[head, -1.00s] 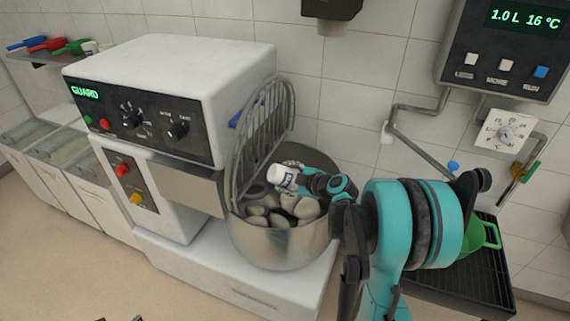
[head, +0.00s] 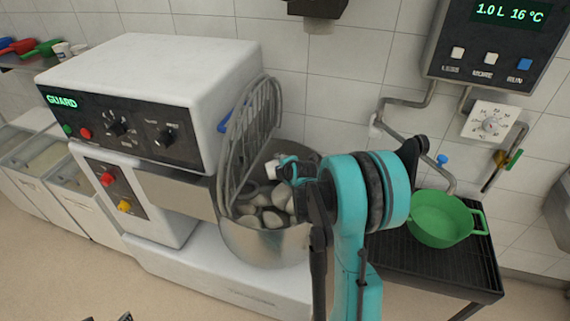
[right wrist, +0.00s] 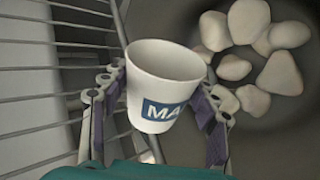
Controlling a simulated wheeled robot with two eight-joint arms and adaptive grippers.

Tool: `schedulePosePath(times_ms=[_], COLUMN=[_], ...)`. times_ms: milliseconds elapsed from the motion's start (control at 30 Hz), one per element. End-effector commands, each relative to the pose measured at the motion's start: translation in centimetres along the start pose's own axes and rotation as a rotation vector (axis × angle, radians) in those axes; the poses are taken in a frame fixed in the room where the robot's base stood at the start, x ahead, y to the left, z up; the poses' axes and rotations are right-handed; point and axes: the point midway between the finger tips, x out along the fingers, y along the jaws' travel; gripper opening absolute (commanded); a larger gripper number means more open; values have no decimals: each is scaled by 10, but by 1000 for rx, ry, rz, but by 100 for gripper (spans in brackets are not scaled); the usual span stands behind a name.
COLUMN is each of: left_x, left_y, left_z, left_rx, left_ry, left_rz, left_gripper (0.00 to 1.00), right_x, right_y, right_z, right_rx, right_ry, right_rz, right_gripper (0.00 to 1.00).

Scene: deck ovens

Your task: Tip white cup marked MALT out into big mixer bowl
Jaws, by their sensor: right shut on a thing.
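The white cup (right wrist: 165,85) has a blue label showing "MA", the rest cut off by the curve of its side. My right gripper (right wrist: 165,95) is shut on it, a finger on each side. I see into the cup's mouth in the right wrist view, and the visible inside is plain white. In the head view the cup (head: 271,169) is small and over the big steel mixer bowl (head: 262,245), partly hidden by my gripper (head: 285,168); its tilt is hard to tell. Pale lumps (head: 272,218) lie in the bowl. Two dark left fingertips (head: 108,318) show apart at the bottom edge.
A raised wire guard (head: 250,135) stands at the bowl's left side, close to the cup. The white mixer body (head: 150,85) is to the left. A green pot (head: 440,220) sits on a black rack (head: 400,262) at the right. A water meter (head: 495,45) hangs on the wall.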

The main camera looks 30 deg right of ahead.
Motion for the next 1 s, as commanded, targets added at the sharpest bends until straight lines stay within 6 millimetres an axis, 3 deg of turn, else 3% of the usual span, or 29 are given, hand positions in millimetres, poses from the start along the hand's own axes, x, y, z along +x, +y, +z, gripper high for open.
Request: schedulePosePath(times_ms=[467, 667, 1000], left_x=[5, 16, 42], left_y=[0, 0, 0], left_z=[4, 11, 30], left_rx=[0, 0, 0], left_ry=[0, 0, 0], left_rz=[0, 0, 0], left_gripper=[40, 40, 40], right_x=[5, 7, -10], right_y=[-3, -5, 14], right_z=[-12, -17, -5], right_rx=[-392, -585, -965], right_ry=[-299, -450, -751], right_rz=[-55, -82, -139], right_gripper=[31, 31, 31])
